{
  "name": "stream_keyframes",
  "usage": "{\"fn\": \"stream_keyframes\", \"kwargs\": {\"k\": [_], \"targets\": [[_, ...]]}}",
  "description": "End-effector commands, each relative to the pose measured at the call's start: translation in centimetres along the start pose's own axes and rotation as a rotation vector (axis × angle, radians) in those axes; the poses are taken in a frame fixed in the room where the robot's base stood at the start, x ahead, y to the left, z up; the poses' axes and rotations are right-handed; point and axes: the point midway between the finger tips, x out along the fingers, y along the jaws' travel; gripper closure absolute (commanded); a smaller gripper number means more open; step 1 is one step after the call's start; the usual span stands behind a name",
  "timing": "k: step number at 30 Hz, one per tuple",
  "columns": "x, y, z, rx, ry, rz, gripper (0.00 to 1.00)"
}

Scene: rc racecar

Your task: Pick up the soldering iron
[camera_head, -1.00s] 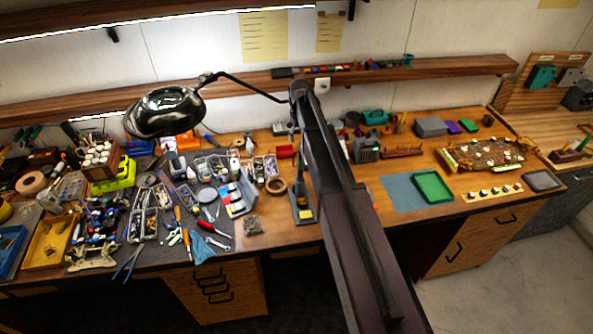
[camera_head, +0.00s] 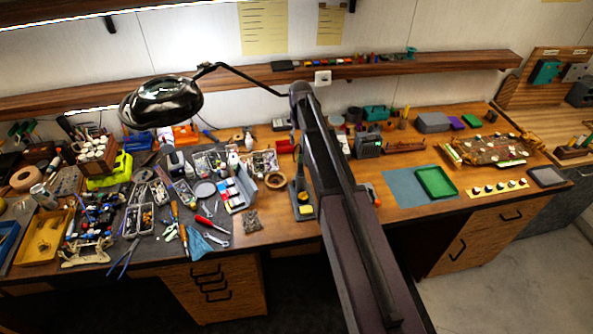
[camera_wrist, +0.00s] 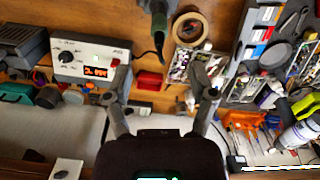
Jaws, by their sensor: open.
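In the wrist view a dark, slim tool with a cord-like thin end (camera_wrist: 157,22), which looks like the soldering iron, hangs at the top centre, pointing down the picture. My gripper (camera_wrist: 160,78) is open and empty, its two fingers apart, with the tool's thin end between and just above them in the picture. I cannot tell the height gap. In the head view a small dark stand with a yellow sponge (camera_head: 304,210) stands beside my arm. My arm hides my gripper there, and the iron cannot be made out.
The soldering station with a lit display (camera_wrist: 92,62) is left of my gripper in the wrist view. A tape roll (camera_wrist: 190,28) and parts tray lie to the right. The bench (camera_head: 280,233) is crowded at left. A green tray (camera_head: 436,183) lies at right. A lamp (camera_head: 160,102) overhangs the bench.

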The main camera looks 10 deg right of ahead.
Motion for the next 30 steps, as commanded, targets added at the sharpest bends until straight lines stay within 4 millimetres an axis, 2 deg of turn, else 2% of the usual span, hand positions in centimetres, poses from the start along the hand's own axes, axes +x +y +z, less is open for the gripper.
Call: {"fn": "stream_keyframes", "kwargs": {"k": [1,15,30], "targets": [[0.8,0.0,0.0,0.000,0.000,0.000,0.27],[3.9,0.1,0.0,0.001,0.000,0.000,0.27],[4.1,0.1,0.1,0.001,0.000,0.000,0.27]]}}
